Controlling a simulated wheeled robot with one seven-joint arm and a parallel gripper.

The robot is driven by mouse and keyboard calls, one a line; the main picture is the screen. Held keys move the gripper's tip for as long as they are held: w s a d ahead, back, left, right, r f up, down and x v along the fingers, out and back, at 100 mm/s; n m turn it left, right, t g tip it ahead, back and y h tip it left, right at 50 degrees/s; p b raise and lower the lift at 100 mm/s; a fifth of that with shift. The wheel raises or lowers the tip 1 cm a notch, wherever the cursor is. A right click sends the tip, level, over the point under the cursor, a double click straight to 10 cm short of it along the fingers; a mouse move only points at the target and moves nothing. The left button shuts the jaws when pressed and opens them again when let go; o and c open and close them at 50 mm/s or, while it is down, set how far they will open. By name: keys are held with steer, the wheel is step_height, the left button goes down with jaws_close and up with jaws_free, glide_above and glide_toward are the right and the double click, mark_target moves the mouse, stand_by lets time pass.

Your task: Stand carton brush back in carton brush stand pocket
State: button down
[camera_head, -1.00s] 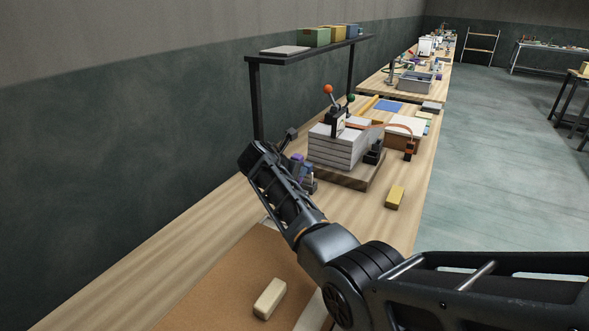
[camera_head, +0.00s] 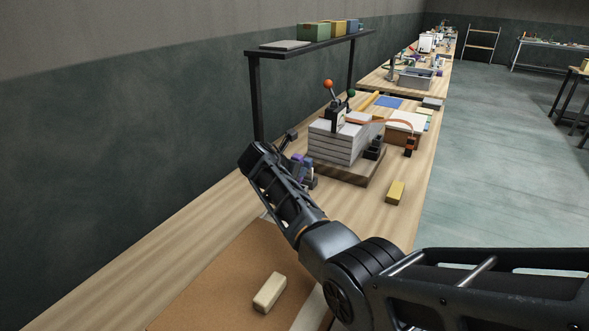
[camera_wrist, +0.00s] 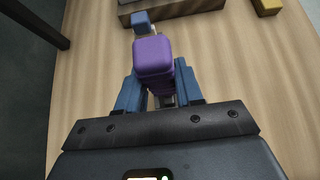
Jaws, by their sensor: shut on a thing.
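My gripper (camera_wrist: 158,92) is shut on a purple block-like piece (camera_wrist: 153,56), which I take to be the carton brush's handle. The blue fingers sit on either side of it. Its lower end is hidden in the wrist view. In the head view the purple piece (camera_head: 297,160) shows beside my gripper (camera_head: 308,180), just left of the stacked grey slabs, above the bench. I cannot make out the brush stand pocket for certain. A small dark holder (camera_head: 374,149) stands at the right side of the slab stack.
The grey slabs (camera_head: 334,143) sit on a dark wooden base (camera_head: 345,173). A yellow block (camera_head: 396,193) lies to its right, and a cream block (camera_head: 270,291) lies on a brown mat (camera_head: 215,290). A black shelf (camera_head: 310,45) rises behind. Bench to the left is clear.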

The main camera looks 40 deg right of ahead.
steer(key=shift+f, duration=0.1)
steer(key=c, duration=0.6)
jaws_free()
steer(key=shift+c, duration=0.2)
steer(key=shift+a, duration=0.1)
steer(key=p+v, duration=0.1)
steer(key=v, duration=0.6)
steer(key=shift+a+r, duration=0.25)
stand_by(1.1)
steer(key=shift+s+a, duration=0.1)
steer(key=v, duration=0.7)
steer(key=shift+a+r+b, duration=0.25)
steer(key=shift+a+b, duration=0.05)
steer(key=shift+b, duration=0.05)
steer(key=shift+s, duration=0.1)
stand_by(0.6)
